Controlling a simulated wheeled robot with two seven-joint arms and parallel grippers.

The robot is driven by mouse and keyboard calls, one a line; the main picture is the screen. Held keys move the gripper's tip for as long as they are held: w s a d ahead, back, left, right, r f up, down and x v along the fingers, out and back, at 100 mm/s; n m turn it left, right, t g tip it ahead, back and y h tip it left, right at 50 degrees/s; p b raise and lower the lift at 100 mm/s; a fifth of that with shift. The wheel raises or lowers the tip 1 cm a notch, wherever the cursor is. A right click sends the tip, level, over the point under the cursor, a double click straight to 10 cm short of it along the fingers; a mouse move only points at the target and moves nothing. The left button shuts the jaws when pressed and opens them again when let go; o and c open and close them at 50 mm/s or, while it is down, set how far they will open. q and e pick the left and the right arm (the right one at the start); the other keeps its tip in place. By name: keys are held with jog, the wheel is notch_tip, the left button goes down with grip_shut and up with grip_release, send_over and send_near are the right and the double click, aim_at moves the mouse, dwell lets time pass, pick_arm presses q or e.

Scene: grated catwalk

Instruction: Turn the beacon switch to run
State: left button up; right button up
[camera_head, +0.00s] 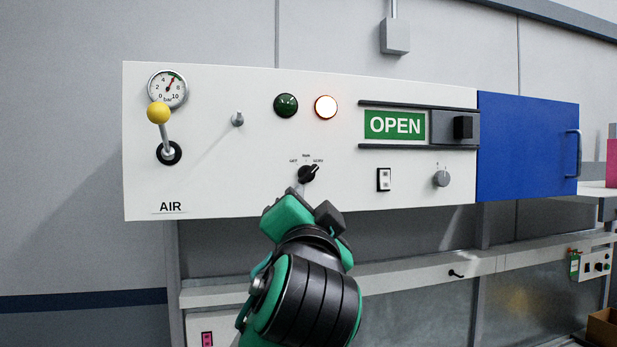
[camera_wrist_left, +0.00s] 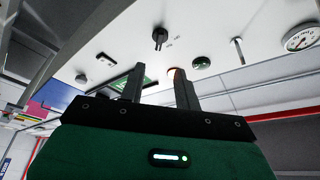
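The beacon switch (camera_head: 307,174) is a black rotary knob on the white panel (camera_head: 240,165), under small labels, the middle one apparently reading RUN. Its bar slants up toward the right-hand label. The knob also shows in the left wrist view (camera_wrist_left: 159,37), beyond the fingertips. My left gripper (camera_head: 312,203) is just below the knob in the head view and partly covers the panel's lower edge. In the left wrist view its two fingers (camera_wrist_left: 157,76) are apart with nothing between them, and the knob looks clear of them. My right gripper is in neither view.
A yellow-tipped AIR lever (camera_head: 158,113), a gauge (camera_head: 168,89), a metal peg (camera_head: 238,119), a dark green lamp (camera_head: 286,105) and a lit lamp (camera_head: 326,107) are on the panel. A rocker switch (camera_head: 383,180), a grey knob (camera_head: 441,179) and an OPEN slider (camera_head: 463,127) are right.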

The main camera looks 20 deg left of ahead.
aim_at(308, 177)
pick_arm(q)
jog(key=p+x, duration=0.6)
jog(key=x, duration=0.6)
jog(key=shift+w+a+p, duration=0.1)
jog(key=shift+w+p, duration=0.25)
jog(key=shift+w, duration=0.05)
jog(key=shift+f, duration=0.1)
grip_shut()
